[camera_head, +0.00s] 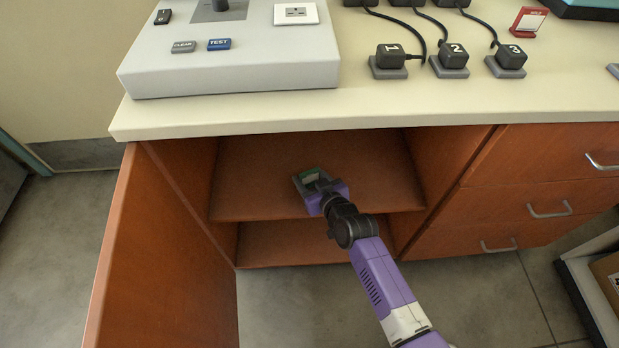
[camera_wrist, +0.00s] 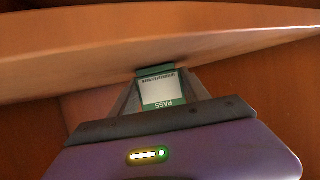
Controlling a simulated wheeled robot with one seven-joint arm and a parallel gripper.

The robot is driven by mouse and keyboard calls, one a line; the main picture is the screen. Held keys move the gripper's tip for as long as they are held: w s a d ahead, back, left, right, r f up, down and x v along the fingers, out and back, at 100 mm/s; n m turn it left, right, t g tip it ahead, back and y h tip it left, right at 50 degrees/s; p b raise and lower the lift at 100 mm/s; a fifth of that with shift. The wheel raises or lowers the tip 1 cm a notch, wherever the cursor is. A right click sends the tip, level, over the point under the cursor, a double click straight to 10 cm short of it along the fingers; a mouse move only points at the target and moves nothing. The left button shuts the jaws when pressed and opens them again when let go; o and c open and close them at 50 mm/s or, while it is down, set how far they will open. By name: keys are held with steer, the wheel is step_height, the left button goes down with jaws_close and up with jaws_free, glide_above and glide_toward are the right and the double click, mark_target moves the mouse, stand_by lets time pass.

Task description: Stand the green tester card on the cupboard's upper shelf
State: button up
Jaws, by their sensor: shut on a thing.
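The green tester card (camera_head: 311,175) has a white face and is held at the tip of my gripper (camera_head: 313,182), over the cupboard's upper shelf (camera_head: 255,195). In the wrist view the card (camera_wrist: 160,90) shows upside-down "PASS" lettering, and my gripper (camera_wrist: 160,95) is shut on it. The card's far green edge is close to a wooden surface in the wrist view; I cannot tell whether they touch. The cupboard door (camera_head: 165,260) stands open at the left.
The countertop (camera_head: 250,112) overhangs the cupboard opening. A lower shelf (camera_head: 285,245) lies below, and drawers (camera_head: 545,180) are at the right. The upper shelf is bare on both sides of my gripper. A red card (camera_head: 528,22) stands on the counter.

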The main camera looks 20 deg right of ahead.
steer(key=o, duration=1.4)
steer(key=shift+f, duration=0.1)
steer(key=shift+c, duration=0.2)
steer(key=shift+r, duration=0.2)
steer(key=a+p+v, duration=0.1)
steer(key=p+v, duration=0.2)
steer(key=v, duration=0.9)
steer(key=shift+d, duration=0.45)
steer(key=s+r+m+h, duration=0.1)
steer(key=s+r, duration=0.4)
steer(key=s, duration=0.8)
steer(key=s+r, duration=0.5)
steer(key=s, duration=0.9)
steer(key=s+r+t, duration=0.1)
steer(key=s+r, duration=0.5)
steer(key=r, duration=0.3)
